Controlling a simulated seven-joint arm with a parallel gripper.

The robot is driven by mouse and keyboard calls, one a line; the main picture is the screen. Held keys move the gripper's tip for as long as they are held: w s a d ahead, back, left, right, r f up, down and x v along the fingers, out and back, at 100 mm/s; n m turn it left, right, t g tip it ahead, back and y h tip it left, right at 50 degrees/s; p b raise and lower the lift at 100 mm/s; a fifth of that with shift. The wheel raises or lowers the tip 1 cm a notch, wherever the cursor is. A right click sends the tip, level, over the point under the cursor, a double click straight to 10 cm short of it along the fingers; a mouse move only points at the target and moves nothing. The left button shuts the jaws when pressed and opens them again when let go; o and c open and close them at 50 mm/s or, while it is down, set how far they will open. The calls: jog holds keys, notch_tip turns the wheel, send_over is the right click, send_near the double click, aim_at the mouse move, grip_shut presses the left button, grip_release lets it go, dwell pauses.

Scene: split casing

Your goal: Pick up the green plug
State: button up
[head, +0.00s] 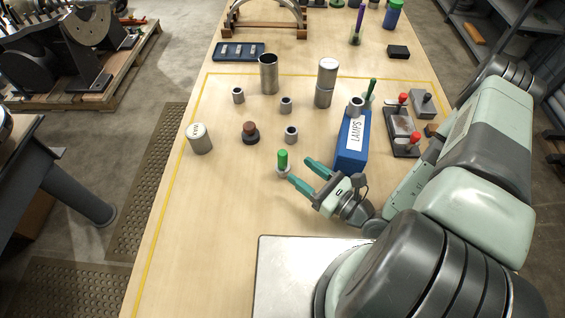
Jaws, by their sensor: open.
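The green plug (283,156) stands upright on the wooden table, with a green top and a pale grey base ring at its foot. My gripper (302,172) is low over the table just to the right of the plug. Its two teal fingers are apart and point left toward the plug. The lower fingertip lies close to the plug's base; I cannot tell whether it touches. Nothing is held between the fingers.
Several small grey rings, a brown-topped piece (250,132) and a tilted can (199,138) stand nearby. A red-knobbed clamp fixture (404,130) is at right. The table's front left is clear.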

aim_at(286, 161)
jog(key=shift+f+x, duration=0.15)
jog(key=shift+x, duration=1.7)
jog(key=shift+f+x, duration=0.1)
jog(key=shift+x, duration=1.8)
grip_shut()
